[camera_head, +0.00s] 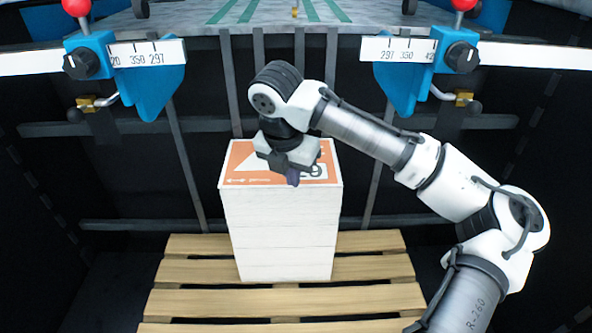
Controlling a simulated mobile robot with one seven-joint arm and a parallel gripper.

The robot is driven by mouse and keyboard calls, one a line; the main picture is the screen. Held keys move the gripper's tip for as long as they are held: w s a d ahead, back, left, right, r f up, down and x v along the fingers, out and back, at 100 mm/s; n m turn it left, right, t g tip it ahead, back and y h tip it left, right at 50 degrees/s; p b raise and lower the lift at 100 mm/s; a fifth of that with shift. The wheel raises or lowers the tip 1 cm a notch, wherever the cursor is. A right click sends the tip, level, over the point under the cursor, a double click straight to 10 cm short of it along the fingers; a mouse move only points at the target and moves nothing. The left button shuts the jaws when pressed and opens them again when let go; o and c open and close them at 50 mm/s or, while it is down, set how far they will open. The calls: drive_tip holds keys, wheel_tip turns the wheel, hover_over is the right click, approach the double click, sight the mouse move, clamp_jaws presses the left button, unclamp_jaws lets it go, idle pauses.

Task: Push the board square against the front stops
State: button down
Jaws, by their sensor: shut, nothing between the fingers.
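An orange and white printed board (240,172) is the top face of a white stack (282,235) of several layers. The stack stands upright on a wooden pallet. My gripper (292,179) is shut and empty, pointing down over the right half of the board's front part. It hides part of the print. I cannot tell whether the fingertips touch the board. Two small grey parts, one at the left (140,8) and one at the right (409,6), stand at the edge of the machine table at the top; I cannot tell whether they are the front stops.
Blue guides with scales, left (150,85) and right (405,88), hang from a white rail on both sides of my gripper. Dark upright bars stand behind the stack. The wooden pallet (285,300) has bare slats in front. My arm reaches in from the right.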

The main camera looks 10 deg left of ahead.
sight(308, 186)
drive_tip(key=w+f, duration=0.1)
drive_tip(key=f, duration=0.1)
drive_tip(key=w+f, duration=0.2)
drive_tip(key=w+d+f, duration=0.1)
drive_tip(key=f, duration=0.1)
drive_tip(key=shift+w+f, duration=0.25)
drive_tip(key=shift+w+d, duration=0.1)
drive_tip(key=shift+w, duration=0.4)
drive_tip(key=shift+w+d+r+p, duration=0.1)
drive_tip(key=shift+w+r+p, duration=0.05)
drive_tip(key=shift+w+p, duration=0.6)
drive_tip(key=shift+w+d+f, duration=0.1)
drive_tip(key=shift+w+f, duration=0.05)
drive_tip(key=shift+f, duration=0.05)
